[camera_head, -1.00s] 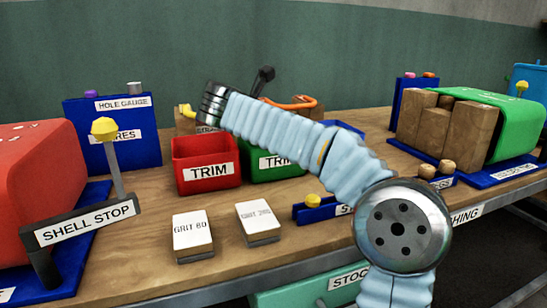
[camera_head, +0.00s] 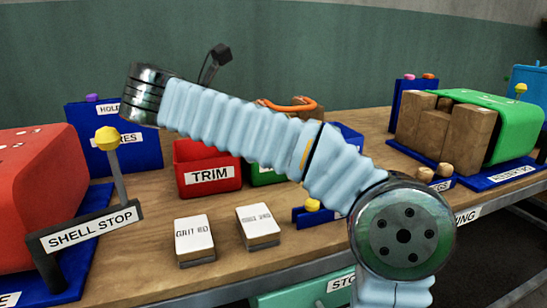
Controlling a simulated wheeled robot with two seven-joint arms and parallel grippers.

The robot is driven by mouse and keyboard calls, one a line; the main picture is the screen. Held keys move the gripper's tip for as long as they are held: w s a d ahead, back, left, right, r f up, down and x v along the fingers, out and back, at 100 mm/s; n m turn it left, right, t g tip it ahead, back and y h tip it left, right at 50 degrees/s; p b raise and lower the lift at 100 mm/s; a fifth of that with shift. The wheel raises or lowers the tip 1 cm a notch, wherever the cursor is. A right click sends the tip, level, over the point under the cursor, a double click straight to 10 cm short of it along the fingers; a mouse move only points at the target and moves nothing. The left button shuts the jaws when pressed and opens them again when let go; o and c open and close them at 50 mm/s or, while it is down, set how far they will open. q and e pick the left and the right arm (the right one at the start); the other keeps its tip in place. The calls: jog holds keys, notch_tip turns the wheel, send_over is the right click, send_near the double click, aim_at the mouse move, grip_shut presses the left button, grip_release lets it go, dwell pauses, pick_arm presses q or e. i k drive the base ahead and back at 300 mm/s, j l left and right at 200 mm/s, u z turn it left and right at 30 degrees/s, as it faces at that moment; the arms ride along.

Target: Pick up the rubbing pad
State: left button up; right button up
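Two small white-topped pads with grey undersides lie flat on the wooden bench. The left pad (camera_head: 194,238) reads GRIT 80. The right pad (camera_head: 258,224) has lettering too blurred to read with certainty. My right arm rises from the lower right and bends across to the upper left, above and behind the pads, touching neither. A small black part (camera_head: 219,56) shows above the forearm and seems to belong to my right gripper. Its fingers are mostly hidden, so its opening cannot be told. My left gripper is out of view.
A red TRIM bin (camera_head: 207,180) stands behind the pads. A SHELL STOP lever (camera_head: 92,232) and red press (camera_head: 40,195) stand left. A blue holder with a yellow knob (camera_head: 311,206) is right of the pads. Bench around the pads is clear.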

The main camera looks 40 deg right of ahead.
aim_at(258, 228)
jog(key=k, duration=1.5)
